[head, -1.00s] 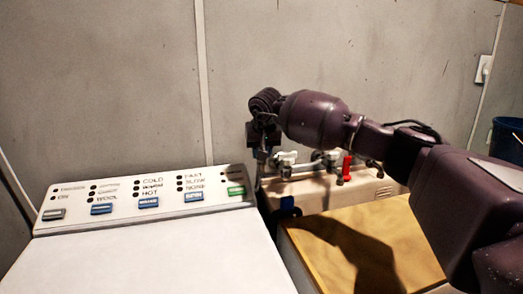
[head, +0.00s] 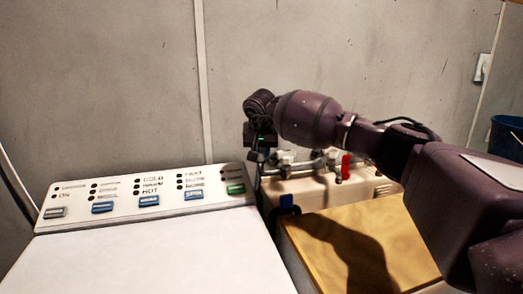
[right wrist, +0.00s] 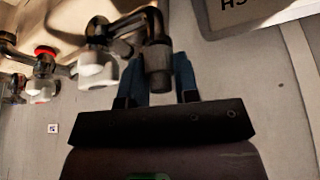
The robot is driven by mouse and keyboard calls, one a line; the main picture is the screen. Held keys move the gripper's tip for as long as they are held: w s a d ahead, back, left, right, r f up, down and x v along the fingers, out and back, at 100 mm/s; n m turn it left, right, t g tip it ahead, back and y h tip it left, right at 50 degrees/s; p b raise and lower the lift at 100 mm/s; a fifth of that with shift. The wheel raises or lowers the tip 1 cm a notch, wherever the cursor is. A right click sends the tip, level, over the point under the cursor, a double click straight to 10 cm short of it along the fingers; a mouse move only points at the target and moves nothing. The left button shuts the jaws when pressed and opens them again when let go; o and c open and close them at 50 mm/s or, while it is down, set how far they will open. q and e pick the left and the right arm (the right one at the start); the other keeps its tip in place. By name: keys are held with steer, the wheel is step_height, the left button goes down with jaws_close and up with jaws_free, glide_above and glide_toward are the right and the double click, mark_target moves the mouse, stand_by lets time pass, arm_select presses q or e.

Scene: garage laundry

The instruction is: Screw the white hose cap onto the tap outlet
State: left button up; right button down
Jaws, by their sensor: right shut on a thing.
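My right gripper (head: 261,163) points down beside the left end of the tap pipe (head: 300,170). The right wrist view shows its two blue fingers (right wrist: 159,80) on either side of a dark grey cylinder (right wrist: 158,72), and it is shut on it. The cylinder lines up with the end of a bent metal spout (right wrist: 135,22). I see no white on it and cannot tell the cap from the outlet. A white knob-like part (right wrist: 98,68) sits beside it, apart from the fingers. In the head view the fingertips are small and dark. My left gripper is not in view.
A white machine with a button panel (head: 150,192) stands at the left. A red tap handle (head: 346,165) is to the right.

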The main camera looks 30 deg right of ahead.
steer(key=shift+r+m+g+h, duration=0.3)
steer(key=shift+m+h, duration=0.1)
steer(key=shift+m, duration=0.7)
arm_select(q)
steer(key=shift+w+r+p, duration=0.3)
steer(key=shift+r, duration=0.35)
arm_select(e)
steer(key=shift+f+m+g+h, duration=0.25)
steer(key=shift+m+g+h, duration=0.05)
steer(key=shift+m, duration=0.6)
steer(key=shift+r+m, duration=0.1)
steer(key=shift+m, duration=0.6)
steer(key=shift+w+m+g+h, duration=0.1)
steer(key=shift+m+g+h, duration=0.3)
steer(key=shift+m+g, duration=0.55)
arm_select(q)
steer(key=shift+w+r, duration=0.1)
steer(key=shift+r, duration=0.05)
arm_select(e)
steer(key=shift+d+f+m, duration=0.1)
steer(key=shift+f+m, duration=0.1)
steer(key=shift+m, duration=0.95)
